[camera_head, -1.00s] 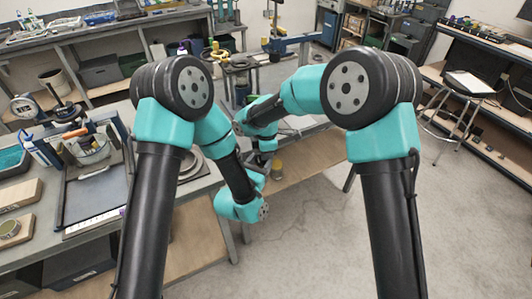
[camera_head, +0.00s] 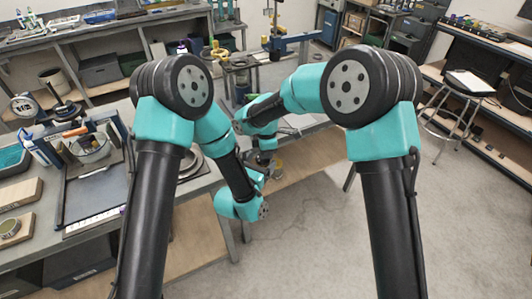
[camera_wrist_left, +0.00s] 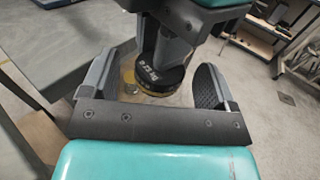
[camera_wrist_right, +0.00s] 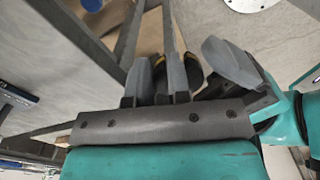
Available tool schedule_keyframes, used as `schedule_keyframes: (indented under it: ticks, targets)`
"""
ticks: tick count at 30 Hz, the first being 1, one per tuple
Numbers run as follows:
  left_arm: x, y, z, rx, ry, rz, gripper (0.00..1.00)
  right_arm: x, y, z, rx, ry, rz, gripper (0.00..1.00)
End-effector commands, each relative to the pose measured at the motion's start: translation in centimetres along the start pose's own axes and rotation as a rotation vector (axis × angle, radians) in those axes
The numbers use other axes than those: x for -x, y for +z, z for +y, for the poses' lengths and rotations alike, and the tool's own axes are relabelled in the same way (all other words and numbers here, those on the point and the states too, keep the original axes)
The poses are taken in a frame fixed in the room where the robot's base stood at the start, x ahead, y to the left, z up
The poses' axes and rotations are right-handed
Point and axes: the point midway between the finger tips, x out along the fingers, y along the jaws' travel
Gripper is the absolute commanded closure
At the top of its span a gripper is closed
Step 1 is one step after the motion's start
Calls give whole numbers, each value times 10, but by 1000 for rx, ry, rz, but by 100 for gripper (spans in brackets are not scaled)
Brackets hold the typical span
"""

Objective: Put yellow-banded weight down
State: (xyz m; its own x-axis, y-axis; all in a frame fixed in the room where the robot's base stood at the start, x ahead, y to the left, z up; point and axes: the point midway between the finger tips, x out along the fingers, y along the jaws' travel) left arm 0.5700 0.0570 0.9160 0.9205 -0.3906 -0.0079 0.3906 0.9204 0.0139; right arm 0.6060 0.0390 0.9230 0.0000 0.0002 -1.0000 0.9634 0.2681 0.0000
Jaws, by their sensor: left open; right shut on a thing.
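The yellow-banded weight (camera_wrist_left: 162,77) is a black disc with pale lettering on top and a yellow edge. It shows in the left wrist view, held by my right gripper (camera_wrist_left: 168,52), which comes down from the top. My left gripper (camera_wrist_left: 155,85) is open, with one finger on each side of the weight. The right finger stands clear of it; contact at the left finger is unclear. In the right wrist view, a black and yellow part of the weight (camera_wrist_right: 192,72) shows between the fingers of my right gripper (camera_wrist_right: 183,65). In the head view my forearms mostly hide both grippers.
A grey workbench (camera_head: 215,172) stands at the left with a dark tray (camera_head: 93,195) and wooden blocks (camera_head: 20,193). A small yellowish round thing (camera_head: 277,165) shows beside the grippers. A stool (camera_head: 468,85) stands at the right. The floor (camera_head: 310,240) in front is clear.

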Motion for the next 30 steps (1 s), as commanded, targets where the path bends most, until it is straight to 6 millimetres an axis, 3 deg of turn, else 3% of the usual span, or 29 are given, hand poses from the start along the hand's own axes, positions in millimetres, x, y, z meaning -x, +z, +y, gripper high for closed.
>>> schedule_keyframes:
  ticks: [5,14,21,30]
  targets:
    - [5,-15,6,-107,-7,72,19,0,0,0,0,1,0,100]
    - [32,-74,26,-526,-122,342,19,0,0,0,0,1,0,100]
    - [69,-121,40,-870,-328,531,19,0,0,0,0,1,0,100]
    - [124,-166,52,-1238,-687,648,19,0,0,0,0,1,0,100]
